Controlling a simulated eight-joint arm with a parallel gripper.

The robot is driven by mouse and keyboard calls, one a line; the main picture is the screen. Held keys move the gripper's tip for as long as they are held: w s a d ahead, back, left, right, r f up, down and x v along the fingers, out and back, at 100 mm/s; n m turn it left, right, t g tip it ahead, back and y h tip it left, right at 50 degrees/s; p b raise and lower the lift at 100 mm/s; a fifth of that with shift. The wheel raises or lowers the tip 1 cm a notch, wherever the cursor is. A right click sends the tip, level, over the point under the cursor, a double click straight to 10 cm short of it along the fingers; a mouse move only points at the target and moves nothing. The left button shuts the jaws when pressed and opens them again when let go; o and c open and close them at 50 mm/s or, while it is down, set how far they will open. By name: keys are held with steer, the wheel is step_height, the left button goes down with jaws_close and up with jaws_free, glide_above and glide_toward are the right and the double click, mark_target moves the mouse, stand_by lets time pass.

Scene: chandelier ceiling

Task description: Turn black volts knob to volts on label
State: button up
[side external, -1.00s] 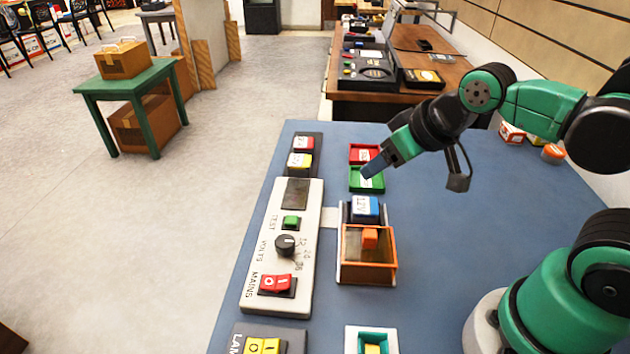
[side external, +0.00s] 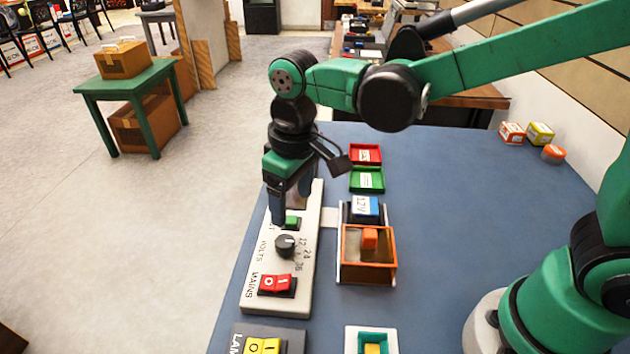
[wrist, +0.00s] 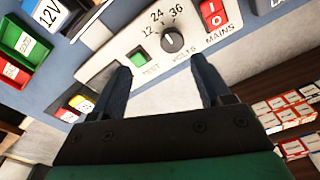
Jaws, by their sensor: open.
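The black volts knob (side external: 285,245) sits on a pale panel (side external: 250,290), between a green test button and a red mains switch. In the wrist view the knob (wrist: 172,41) has the marks 12, 24 and 36 around it; I cannot tell its setting surely. A white label (side external: 364,204) reading 12V is on a blue-topped block right of the panel; it also shows in the wrist view (wrist: 48,14). My gripper (side external: 278,218) points down over the panel by the test button, short of the knob. In the wrist view its fingers (wrist: 162,72) are apart and empty.
The green test button (side external: 291,222) and red mains switch (side external: 277,284) flank the knob closely. An orange-framed box (side external: 368,279) and red (side external: 365,153) and green (side external: 367,180) trays stand to the right. The table's right side is mostly clear.

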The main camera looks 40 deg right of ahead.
mark_target(284, 241)
steer(key=shift+w+a+f+g, duration=0.1)
steer(key=shift+a+f+g, duration=0.3)
steer(key=shift+a+f, duration=0.35)
steer(key=shift+a+f+n, duration=0.15)
steer(key=shift+f+n, duration=0.05)
steer(key=shift+n, duration=0.1)
steer(key=shift+f, duration=2.55)
jaws_close()
